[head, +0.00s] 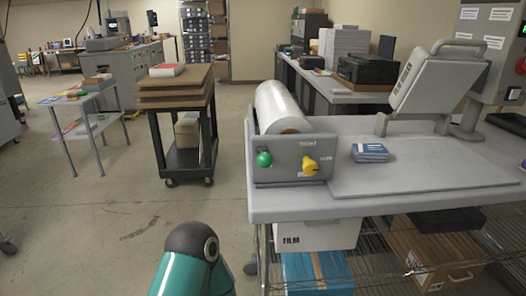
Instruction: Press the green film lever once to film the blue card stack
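The green film lever (264,158) is a round green knob on the left of the grey front panel (290,172) of the film unit. A yellow knob (309,166) sits to its right on the same panel. A film roll (280,108) lies behind the panel. The blue card stack (370,153) lies on the grey table, right of the panel and apart from it. A teal and dark grey part of my arm shows at the bottom, left of the table. Neither gripper is in view.
The grey table (300,207) holds a flat plate (430,175) and a raised grey press head (435,78) at right. A black cart (185,162) stands back left.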

